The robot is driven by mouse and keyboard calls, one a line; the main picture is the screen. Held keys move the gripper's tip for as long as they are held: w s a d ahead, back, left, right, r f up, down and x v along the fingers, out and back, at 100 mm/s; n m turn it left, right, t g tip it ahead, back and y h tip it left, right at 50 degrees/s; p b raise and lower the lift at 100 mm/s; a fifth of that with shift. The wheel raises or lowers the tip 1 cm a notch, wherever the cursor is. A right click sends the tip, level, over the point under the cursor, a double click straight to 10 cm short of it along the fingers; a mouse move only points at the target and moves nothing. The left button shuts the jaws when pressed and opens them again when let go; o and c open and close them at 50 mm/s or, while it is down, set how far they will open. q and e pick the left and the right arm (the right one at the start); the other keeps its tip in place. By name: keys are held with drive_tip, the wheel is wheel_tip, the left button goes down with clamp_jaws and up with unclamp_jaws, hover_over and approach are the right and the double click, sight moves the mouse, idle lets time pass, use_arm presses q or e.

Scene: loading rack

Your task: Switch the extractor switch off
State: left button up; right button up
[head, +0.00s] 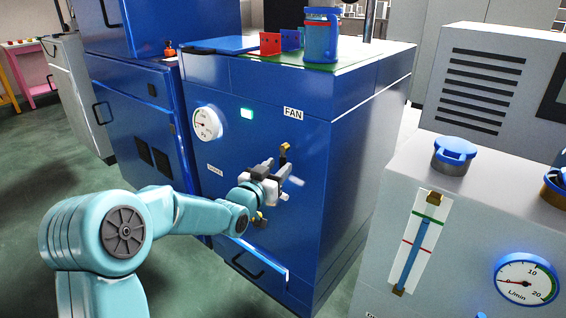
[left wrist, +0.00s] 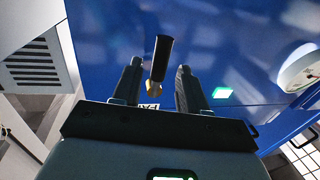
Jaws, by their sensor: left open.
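The blue extractor cabinet (head: 262,135) has a FAN label (head: 293,113) and a lit green lamp (head: 246,113) on its front. My left gripper (head: 275,174) is at that front, below the label, with its jaws open. In the left wrist view a black switch lever (left wrist: 161,55) with a brass end shows between the two open fingers (left wrist: 159,66). The fingers stand apart on either side of it, and I see no grip on it. In the head view a brass piece (head: 285,148) shows just above the gripper, which hides most of the switch. My right gripper is not in view.
A round gauge (head: 207,123) is left of the lamp. A blue-and-red canister (head: 321,36) and a red block stand on the cabinet's top. A grey unit with a flow tube (head: 416,245) and a dial (head: 526,280) stands close at the right. Green floor is open at the left.

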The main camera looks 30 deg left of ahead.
sight(281, 164)
use_arm(q)
drive_tip(key=shift+w+a, duration=0.2)
drive_tip(key=shift+w, duration=1.65)
